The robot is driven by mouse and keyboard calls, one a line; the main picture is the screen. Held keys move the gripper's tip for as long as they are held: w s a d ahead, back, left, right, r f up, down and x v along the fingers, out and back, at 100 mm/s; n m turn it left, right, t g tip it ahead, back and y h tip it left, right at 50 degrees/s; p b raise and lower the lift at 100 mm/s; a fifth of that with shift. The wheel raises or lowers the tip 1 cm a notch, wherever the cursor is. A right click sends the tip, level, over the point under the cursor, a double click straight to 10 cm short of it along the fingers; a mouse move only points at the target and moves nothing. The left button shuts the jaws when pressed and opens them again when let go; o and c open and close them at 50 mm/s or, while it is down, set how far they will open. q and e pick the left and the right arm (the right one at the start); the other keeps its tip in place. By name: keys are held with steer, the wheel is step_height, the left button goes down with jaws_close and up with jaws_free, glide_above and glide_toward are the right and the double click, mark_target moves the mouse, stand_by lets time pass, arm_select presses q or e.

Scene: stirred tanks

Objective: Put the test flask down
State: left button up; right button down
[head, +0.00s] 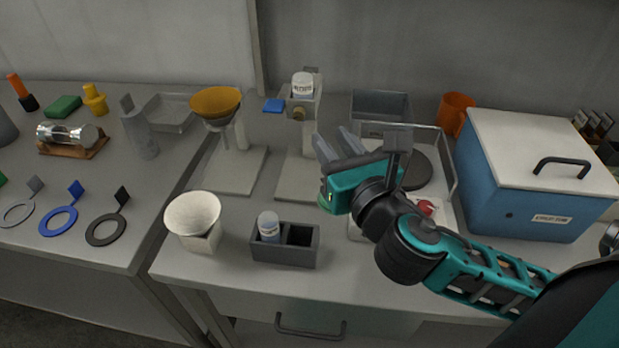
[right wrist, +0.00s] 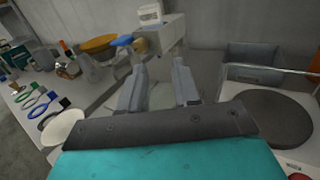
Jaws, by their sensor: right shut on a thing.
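My right gripper (head: 335,142) is raised over the bench in the head view, its fingers pointing towards the back, just right of the tap stand. In the right wrist view its two grey fingers (right wrist: 158,80) stand apart on either side of a pale, see-through shape, which I take to be the test flask (right wrist: 162,97). The gripper is shut on it. In the head view I cannot make out the flask at the fingers. My left gripper is not in view.
Bare bench lies left of the rack's back.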

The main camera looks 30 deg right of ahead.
steer(key=shift+w+a+f, duration=0.1)
steer(key=shift+w+a, duration=0.15)
steer(key=shift+w, duration=0.15)
steer(key=w+f+b, duration=0.1)
steer(key=w+f, duration=0.3)
steer(key=w, duration=0.2)
steer(key=w+d+f+b, duration=0.1)
steer(key=w+f, duration=0.2)
steer(key=w, duration=0.4)
steer(key=shift+w+d+f, duration=0.15)
steer(key=shift+d+f, duration=0.15)
steer(key=shift+f, duration=0.05)
steer(key=shift+f+b, duration=0.2)
steer(key=shift+b, duration=0.1)
steer(key=c, duration=0.8)
jaws_free()
